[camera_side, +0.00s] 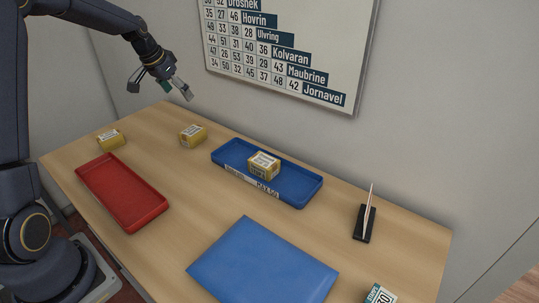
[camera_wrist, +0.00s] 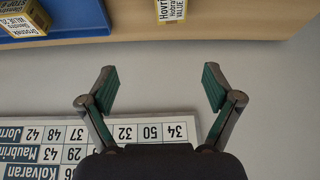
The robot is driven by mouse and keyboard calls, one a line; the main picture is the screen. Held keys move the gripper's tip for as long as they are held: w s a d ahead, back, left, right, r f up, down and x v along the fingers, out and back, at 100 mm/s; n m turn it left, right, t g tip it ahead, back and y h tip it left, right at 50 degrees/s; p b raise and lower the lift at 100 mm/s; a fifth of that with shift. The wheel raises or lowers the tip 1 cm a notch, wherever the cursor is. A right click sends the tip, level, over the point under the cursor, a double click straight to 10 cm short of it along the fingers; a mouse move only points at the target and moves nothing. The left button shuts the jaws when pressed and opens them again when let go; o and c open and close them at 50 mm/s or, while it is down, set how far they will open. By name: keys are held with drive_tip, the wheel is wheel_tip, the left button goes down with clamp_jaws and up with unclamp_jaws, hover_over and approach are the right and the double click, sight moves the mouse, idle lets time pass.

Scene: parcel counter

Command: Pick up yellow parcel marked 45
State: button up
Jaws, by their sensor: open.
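Three yellow parcels show in the side view. One parcel (camera_side: 111,139) lies at the table's left end, one (camera_side: 193,135) lies near the back edge, and one (camera_side: 264,165) lies in the blue tray (camera_side: 300,196). I cannot read a 45 on any of them. In the wrist view, a yellow parcel (camera_wrist: 170,9) has a label starting "Hovri", and another (camera_wrist: 24,18) sits in the blue tray (camera_wrist: 90,18). My gripper (camera_side: 165,86) is high above the table's back edge, apart from all parcels. In the wrist view my gripper (camera_wrist: 160,86) is open and empty.
A red tray (camera_side: 122,195) is empty. A blue mat or folder (camera_side: 262,266) lies in front. A black stand (camera_side: 364,222) holds something thin and upright. A teal-and-white item (camera_side: 380,294) is at the front. A number-and-name board (camera_side: 285,45) hangs on the wall behind.

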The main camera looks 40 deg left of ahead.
wheel_tip(320, 180, down, 3)
drive_tip(key=s+a, duration=0.1)
drive_tip(key=a, duration=0.1)
approach(191, 131)
drive_tip(key=shift+n+g, duration=0.3)
drive_tip(key=shift+n, duration=0.1)
drive_tip(key=x, duration=0.2)
drive_tip(key=w+x, duration=0.1)
drive_tip(key=x, duration=0.2)
drive_tip(key=shift+r, duration=0.1)
drive_tip(key=shift+s+x, duration=0.15)
drive_tip(key=shift+x, duration=1.35)
drive_tip(key=shift+s+x, duration=0.1)
drive_tip(key=shift+x, duration=1.45)
drive_tip(key=c, duration=1.3)
drive_tip(key=shift+c, duration=0.3)
drive_tip(key=shift+r, duration=0.1)
